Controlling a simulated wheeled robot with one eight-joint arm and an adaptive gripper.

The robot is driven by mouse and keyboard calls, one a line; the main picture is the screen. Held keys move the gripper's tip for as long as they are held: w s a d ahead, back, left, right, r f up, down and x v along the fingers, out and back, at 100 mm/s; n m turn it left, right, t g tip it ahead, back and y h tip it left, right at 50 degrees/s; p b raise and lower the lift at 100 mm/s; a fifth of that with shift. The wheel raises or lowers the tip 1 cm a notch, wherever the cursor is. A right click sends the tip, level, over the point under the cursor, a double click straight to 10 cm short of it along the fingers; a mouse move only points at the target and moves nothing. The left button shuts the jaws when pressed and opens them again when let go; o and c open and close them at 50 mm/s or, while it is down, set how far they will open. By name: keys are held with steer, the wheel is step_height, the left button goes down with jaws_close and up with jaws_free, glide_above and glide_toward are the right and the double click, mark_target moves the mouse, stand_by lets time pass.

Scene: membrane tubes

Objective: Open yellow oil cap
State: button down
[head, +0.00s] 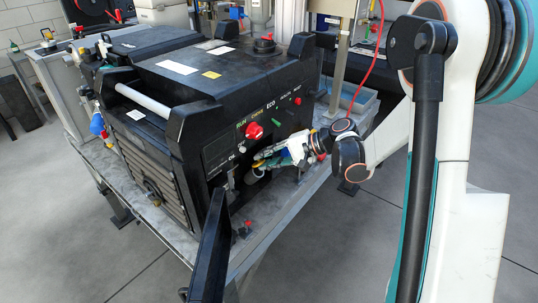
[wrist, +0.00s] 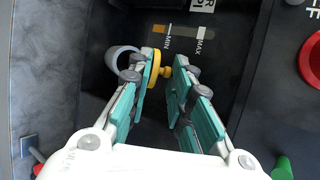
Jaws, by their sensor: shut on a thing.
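The yellow oil cap (wrist: 166,72) shows in the wrist view between my fingertips, with its yellow parts partly covered by the fingers. My gripper (wrist: 165,62) has teal-padded fingers and is shut on the cap. A grey round ring or neck (wrist: 122,59) is just left of the cap; I cannot tell whether the two touch. In the head view my gripper (head: 266,157) reaches in from the right to the lower front of the black machine (head: 225,85), at an open recess. The cap is too small there to make out clearly.
A black door (head: 211,250) hangs open in front of the recess, left of my gripper. A red knob (head: 253,130) is on the panel above. MIN/MAX marking (wrist: 183,32) is beyond the fingertips. The machine stands on a grey metal table (head: 265,235).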

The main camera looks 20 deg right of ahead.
steer(key=shift+w+a+r+g+h+p, duration=0.25)
steer(key=shift+w+r+g+h+p, duration=0.2)
steer(key=shift+g+h+p, duration=0.3)
steer(key=shift+m, duration=0.3)
steer(key=c, duration=1.6)
jaws_free()
steer(key=shift+c, duration=0.2)
steer(key=shift+s, duration=0.1)
steer(key=v, duration=1.1)
steer(key=shift+d+r, duration=0.2)
steer(key=shift+d, duration=0.15)
steer(key=shift+s, duration=0.1)
